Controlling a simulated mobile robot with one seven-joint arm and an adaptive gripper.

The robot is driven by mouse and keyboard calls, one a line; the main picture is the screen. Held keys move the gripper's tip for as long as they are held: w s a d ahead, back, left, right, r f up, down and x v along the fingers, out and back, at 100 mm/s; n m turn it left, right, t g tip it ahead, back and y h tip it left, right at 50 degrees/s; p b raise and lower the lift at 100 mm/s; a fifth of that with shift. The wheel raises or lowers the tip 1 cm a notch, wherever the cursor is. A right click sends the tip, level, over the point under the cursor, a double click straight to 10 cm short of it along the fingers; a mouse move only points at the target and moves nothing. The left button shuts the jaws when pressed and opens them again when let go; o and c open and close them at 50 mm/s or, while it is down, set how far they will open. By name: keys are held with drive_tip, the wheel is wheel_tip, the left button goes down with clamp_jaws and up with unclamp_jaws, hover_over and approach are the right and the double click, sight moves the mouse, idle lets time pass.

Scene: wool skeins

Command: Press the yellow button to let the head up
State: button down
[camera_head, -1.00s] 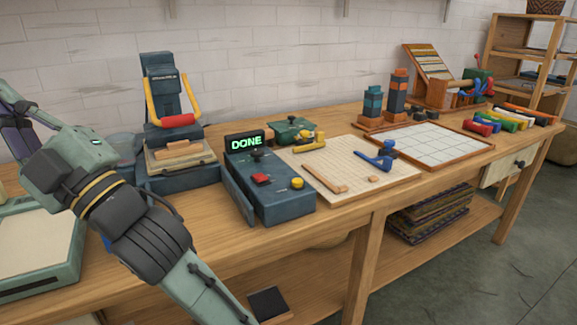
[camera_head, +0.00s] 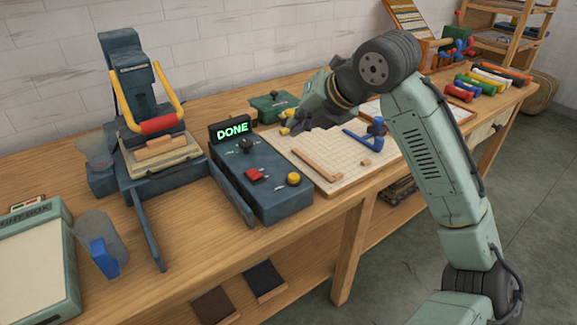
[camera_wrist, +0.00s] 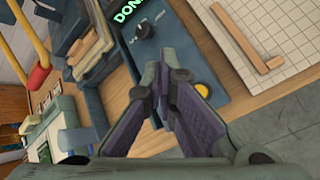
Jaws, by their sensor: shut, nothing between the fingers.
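The yellow button (camera_head: 293,178) is on the front right of the blue-grey control box (camera_head: 285,205). It also shows in the wrist view (camera_wrist: 202,89), just right of the fingers. The box's display (camera_head: 232,129) reads DONE in green. A red button (camera_head: 255,174) and a black knob (camera_head: 246,146) share the panel. The press (camera_head: 128,75), with a yellow handle and red grip, stands left of the box over a wooden block (camera_head: 160,147). My gripper (camera_wrist: 163,72) is shut and empty, apart from the yellow button.
A gridded mat (camera_head: 330,148) lies right of the box, with a wooden strip (camera_head: 318,164) and a blue tool (camera_head: 367,136). A green box (camera_head: 274,106) stands behind. A blue-handled clear container (camera_head: 103,258) is front left.

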sight(297, 174)
drive_tip(key=shift+s+d+f, duration=0.1)
drive_tip(key=shift+d, duration=0.05)
wheel_tip(297, 174, down, 9)
drive_tip(key=b, duration=0.6)
drive_tip(key=shift+r+b, duration=0.2)
drive_tip(key=shift+b, duration=0.2)
idle(1.1)
drive_tip(key=shift+f+b, duration=0.3)
drive_tip(key=shift+f, duration=0.15)
drive_tip(key=shift+f+b, duration=0.4)
drive_tip(key=shift+f, duration=0.15)
idle(0.5)
drive_tip(key=shift+r, duration=0.1)
drive_tip(key=shift+r+p, duration=0.75)
drive_tip(key=shift+r, duration=0.15)
drive_tip(key=shift+r, duration=0.1)
